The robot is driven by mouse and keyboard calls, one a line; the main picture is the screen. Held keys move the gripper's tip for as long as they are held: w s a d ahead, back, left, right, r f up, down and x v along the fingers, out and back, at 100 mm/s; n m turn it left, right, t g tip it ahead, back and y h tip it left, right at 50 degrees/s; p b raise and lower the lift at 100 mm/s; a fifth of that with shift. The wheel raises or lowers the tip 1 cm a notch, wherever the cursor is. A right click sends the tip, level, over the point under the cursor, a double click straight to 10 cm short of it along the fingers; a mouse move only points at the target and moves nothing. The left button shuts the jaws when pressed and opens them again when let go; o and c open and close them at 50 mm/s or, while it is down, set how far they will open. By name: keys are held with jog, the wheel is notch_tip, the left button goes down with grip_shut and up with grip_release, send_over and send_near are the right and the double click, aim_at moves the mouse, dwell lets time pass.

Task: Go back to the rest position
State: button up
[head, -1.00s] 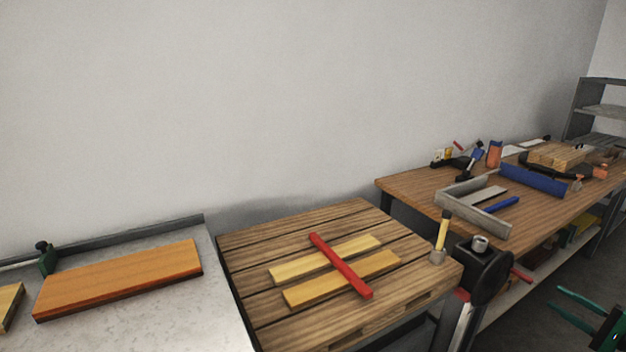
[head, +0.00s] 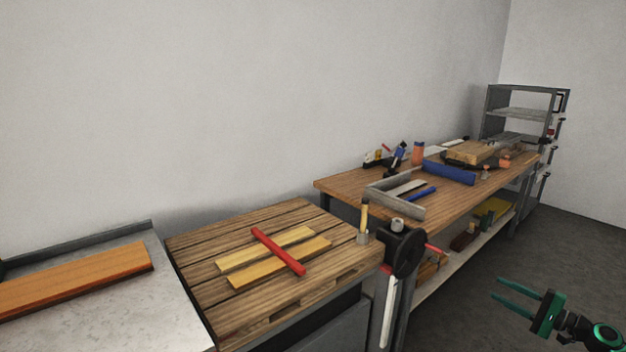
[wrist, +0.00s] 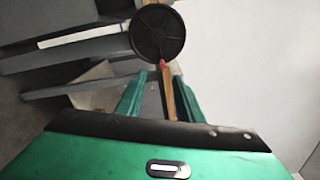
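My gripper (head: 495,289) is at the lower right in the head view, out over the floor in front of the workbench. Its two green fingers are apart and point left, with nothing between them in that view. In the wrist view my gripper (wrist: 160,74) also shows its fingers spread. A brown strip with a red end appears between them there, seemingly beyond the fingers. No mark of the rest position shows.
A vise (head: 402,252) juts from the near end of the long workbench (head: 345,185). A slatted wooden table (head: 290,215) holds yellow strips (head: 262,250) and a red bar (head: 278,251). A metal shelf (head: 515,112) stands behind. The floor (head: 470,265) around my gripper is clear.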

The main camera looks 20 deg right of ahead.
jog(key=w+a+r+n+g+y, duration=0.2)
jog(key=w+a+n+g+y, duration=0.15)
jog(key=w+a+g, duration=0.65)
jog(key=a+r+n+g+h, duration=0.1)
jog(key=a+r+n+g, duration=0.1)
jog(key=a, duration=0.5)
jog(key=a+r+n+g+h, duration=0.1)
jog(key=a+r+n+g, duration=0.15)
jog(key=a, duration=0.45)
jog(key=s+a+r+n+g+h, duration=0.3)
jog(key=s+a+r+h, duration=0.2)
jog(key=s+a+r, duration=0.6)
jog(key=s+a+r+n, duration=0.1)
jog(key=s+a+r, duration=0.1)
jog(key=s+a, duration=0.5)
jog(key=s+h, duration=0.1)
jog(key=s, duration=0.3)
jog(key=shift+s+a+r, duration=0.15)
jog(key=shift+a+r, duration=0.2)
jog(key=shift+a, duration=0.05)
